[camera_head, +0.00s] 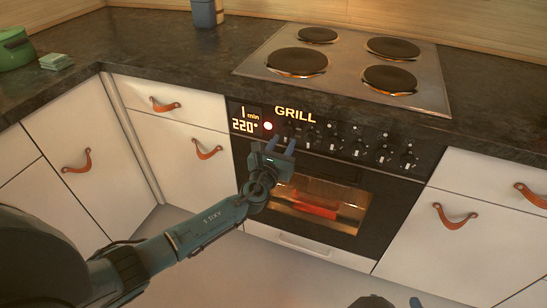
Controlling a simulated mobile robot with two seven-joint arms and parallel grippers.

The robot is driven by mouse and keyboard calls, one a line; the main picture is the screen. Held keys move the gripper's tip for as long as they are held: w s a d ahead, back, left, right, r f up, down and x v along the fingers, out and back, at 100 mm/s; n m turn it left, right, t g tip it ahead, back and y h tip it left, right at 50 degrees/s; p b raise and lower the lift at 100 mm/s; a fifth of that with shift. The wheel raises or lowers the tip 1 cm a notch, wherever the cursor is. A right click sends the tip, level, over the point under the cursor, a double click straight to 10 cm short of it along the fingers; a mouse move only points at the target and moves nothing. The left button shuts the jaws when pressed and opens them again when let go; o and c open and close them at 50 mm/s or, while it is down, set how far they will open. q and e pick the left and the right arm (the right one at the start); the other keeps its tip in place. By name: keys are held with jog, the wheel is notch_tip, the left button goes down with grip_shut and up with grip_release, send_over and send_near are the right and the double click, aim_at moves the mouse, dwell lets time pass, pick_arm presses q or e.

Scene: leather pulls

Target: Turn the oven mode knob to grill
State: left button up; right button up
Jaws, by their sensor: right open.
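The black oven control panel (330,141) has a row of several knobs with light marks. Its lit display (295,115) reads "GRILL", with "220°" and "1 min" at left and a red light beside them. My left gripper (280,144) is in front of the panel's lower left part, just below the leftmost knobs. Its two fingers stand apart and point up at the panel. I see nothing between them, and contact with a knob cannot be told. A small part of my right gripper (393,303) shows at the bottom edge, mostly cut off, open and away from the oven.
The oven door (315,190) is shut, with a glowing red item (315,206) inside. The hob (345,65) lies above on the dark worktop. White drawers with leather pulls (455,215) flank the oven. A green pot (15,50) stands far left.

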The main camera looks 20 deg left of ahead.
pick_arm(q)
jog(key=s+p, duration=0.1)
jog(key=s, duration=1)
jog(key=shift+s+a, duration=0.25)
jog(key=shift+s, duration=0.15)
pick_arm(e)
jog(key=shift+w+a+f+g, duration=0.25)
jog(key=shift+a+g, duration=0.05)
jog(key=shift+a, duration=0.1)
